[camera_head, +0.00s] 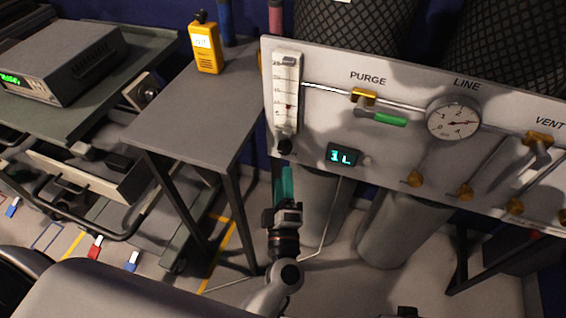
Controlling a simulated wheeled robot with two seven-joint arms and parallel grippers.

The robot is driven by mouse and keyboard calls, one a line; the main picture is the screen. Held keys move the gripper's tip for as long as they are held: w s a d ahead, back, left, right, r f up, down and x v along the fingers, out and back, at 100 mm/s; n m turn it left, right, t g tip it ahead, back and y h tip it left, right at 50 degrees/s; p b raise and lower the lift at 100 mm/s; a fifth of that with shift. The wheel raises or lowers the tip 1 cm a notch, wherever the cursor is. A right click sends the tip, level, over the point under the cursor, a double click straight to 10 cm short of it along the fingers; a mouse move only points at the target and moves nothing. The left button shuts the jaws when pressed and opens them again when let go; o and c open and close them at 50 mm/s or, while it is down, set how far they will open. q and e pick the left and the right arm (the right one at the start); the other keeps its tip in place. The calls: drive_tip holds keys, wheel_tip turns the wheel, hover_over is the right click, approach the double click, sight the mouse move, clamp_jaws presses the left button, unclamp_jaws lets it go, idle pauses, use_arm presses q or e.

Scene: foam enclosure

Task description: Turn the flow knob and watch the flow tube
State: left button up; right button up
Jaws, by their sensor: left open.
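The flow tube (287,88) is a clear upright tube with a printed scale, at the left end of the grey panel. A small dark reddish mark shows low inside it. The black flow knob (285,146) sits just under the tube. My left gripper (286,174) is open, its teal fingers pointing up just below the knob. The fingers overlap closely in the picture, and I see nothing between them. Whether they touch the knob cannot be told. My right gripper is not in view.
The panel also carries a green-handled PURGE valve (388,119), a LINE gauge (453,118), a VENT valve (539,142) and a display (344,156) reading "1L". Grey cylinders (398,228) stand below. A side table (190,115) with a yellow meter (205,48) is left.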

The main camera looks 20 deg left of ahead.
use_arm(q)
drive_tip(key=shift+v, duration=2.3)
